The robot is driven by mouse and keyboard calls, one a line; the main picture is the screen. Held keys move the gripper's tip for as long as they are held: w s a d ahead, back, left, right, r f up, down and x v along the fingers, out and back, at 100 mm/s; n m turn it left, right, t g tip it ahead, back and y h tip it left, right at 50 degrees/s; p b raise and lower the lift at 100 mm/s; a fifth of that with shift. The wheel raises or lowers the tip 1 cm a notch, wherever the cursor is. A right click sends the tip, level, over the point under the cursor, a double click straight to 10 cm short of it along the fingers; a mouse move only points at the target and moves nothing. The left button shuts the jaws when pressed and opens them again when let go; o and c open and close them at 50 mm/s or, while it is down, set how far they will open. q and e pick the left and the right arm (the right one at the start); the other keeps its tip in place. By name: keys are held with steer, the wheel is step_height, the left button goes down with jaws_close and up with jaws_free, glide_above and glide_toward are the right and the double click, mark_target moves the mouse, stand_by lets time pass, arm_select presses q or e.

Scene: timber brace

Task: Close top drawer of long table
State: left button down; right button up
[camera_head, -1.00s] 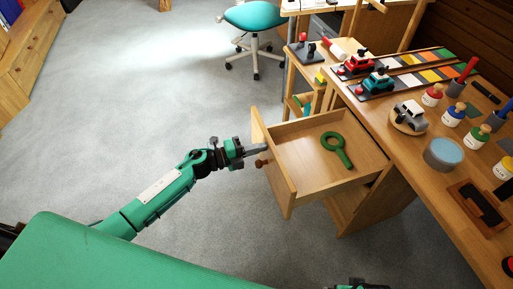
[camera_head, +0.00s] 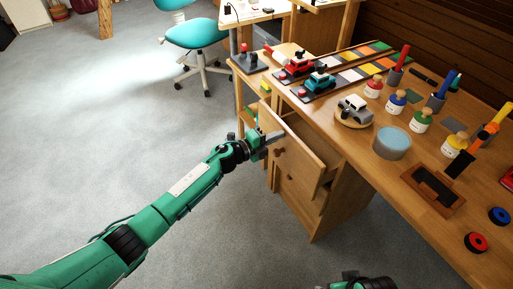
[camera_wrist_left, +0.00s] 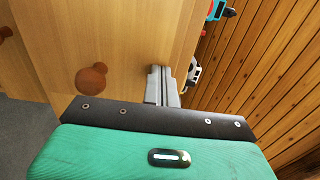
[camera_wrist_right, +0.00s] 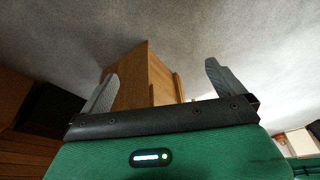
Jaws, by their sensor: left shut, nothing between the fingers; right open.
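The long table (camera_head: 335,115) has a drawer unit below its left end. In the left wrist view the shut fingers (camera_wrist_left: 162,85) are against or very close to the front, right of the brown knob (camera_wrist_left: 91,78). My right gripper (camera_wrist_right: 160,90) is open and empty, low near the head view's bottom edge, away from the drawer.
Toy cars, including a grey one (camera_head: 354,108), paint bottles, a blue-lidded tin (camera_head: 391,143) and a dark tray (camera_head: 433,187) stand on the tabletop. A teal chair (camera_head: 195,35) stands behind. The grey floor to the left is clear.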

mark_target(288, 131)
arm_select(q)
steer(key=b+x, duration=0.1)
steer(key=x, duration=0.3)
steer(key=shift+w+d+f+b, duration=0.1)
steer(key=shift+w+d+b, duration=0.1)
steer(key=shift+d+b, duration=0.1)
steer(key=x, duration=0.1)
steer(key=b+x, duration=0.1)
steer(key=x, duration=0.1)
steer(key=shift+w+d+r+b, duration=0.15)
steer(key=shift+d+r+b, duration=0.1)
steer(key=shift+r+b, duration=0.05)
arm_select(e)
steer(key=a+r+t, duration=0.1)
steer(key=w+a+t+y, duration=0.1)
steer(key=w+a+r+t, duration=0.1)
steer(key=shift+a+r+n, duration=0.3)
steer(key=shift+r, duration=0.05)
arm_select(q)
steer(key=shift+r, duration=0.2)
arm_select(e)
steer(key=shift+s, duration=0.1)
